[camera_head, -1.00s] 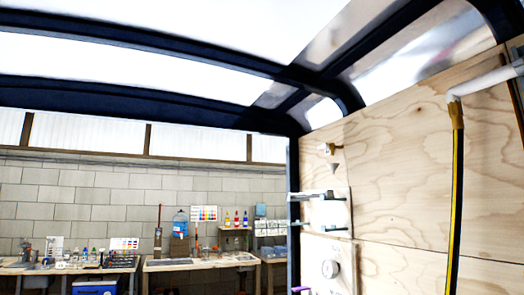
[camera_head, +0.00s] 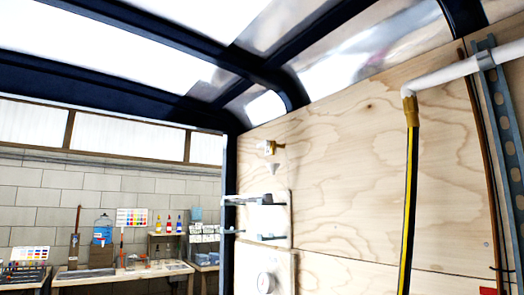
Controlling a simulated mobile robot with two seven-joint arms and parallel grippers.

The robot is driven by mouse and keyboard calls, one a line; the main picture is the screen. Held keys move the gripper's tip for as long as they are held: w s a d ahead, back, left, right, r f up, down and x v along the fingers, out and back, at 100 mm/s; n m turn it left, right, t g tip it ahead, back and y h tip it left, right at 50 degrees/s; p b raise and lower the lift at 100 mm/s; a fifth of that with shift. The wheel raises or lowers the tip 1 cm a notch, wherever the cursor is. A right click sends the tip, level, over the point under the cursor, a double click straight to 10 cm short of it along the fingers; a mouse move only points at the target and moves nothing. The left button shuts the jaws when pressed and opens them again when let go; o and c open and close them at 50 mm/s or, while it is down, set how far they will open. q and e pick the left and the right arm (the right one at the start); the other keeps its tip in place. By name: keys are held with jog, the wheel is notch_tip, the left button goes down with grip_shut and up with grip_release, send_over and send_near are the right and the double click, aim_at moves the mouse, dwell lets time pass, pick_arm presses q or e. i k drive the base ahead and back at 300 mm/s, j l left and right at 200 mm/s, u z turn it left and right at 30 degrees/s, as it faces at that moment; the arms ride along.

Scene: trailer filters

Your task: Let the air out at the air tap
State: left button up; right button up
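A small brass tap (camera_head: 270,147) is fixed high on the plywood wall, left of centre, with a pale cone-shaped piece just below it. I cannot tell for sure that it is the air tap. A round white gauge (camera_head: 265,282) sits low on a wooden board at the bottom edge. A yellow and black hose (camera_head: 409,200) hangs from a brass fitting (camera_head: 410,108) on a white pipe (camera_head: 460,70) at the right. Neither of my grippers is in view.
The plywood wall (camera_head: 350,180) fills the right half. A small shelf bracket (camera_head: 262,201) projects from it below the tap. A perforated metal rail (camera_head: 503,130) stands at the far right. Workbenches (camera_head: 120,277) with bottles stand beyond the dark frame post (camera_head: 230,180).

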aim_at(265, 143)
jog(key=i+l, duration=0.2)
jog(key=i, duration=0.25)
jog(key=i+l, duration=0.2)
jog(key=i, duration=0.25)
jog(key=i+j+u, duration=0.3)
jog(key=i+j, duration=0.3)
jog(key=i+j+u, duration=0.5)
jog(key=i+u, duration=0.25)
jog(key=i, duration=0.15)
jog(key=i+u, duration=0.25)
jog(key=i, duration=1)
jog(key=i+z, duration=0.3)
jog(key=i, duration=0.3)
jog(key=i+j+z, duration=0.15)
jog(key=i+z, duration=0.2)
jog(key=i, duration=0.25)
jog(key=i+z, duration=0.25)
jog(key=z, duration=0.15)
jog(key=i+z, duration=0.2)
jog(key=z, duration=0.15)
jog(key=i+j+z, duration=0.1)
jog(key=i+z, duration=0.15)
jog(key=z, duration=0.15)
jog(key=i+z, duration=0.1)
jog(key=z, duration=0.35)
jog(key=i+j+z, duration=0.1)
jog(key=z, duration=0.35)
jog(key=i+j+z, duration=0.1)
jog(key=z, duration=0.35)
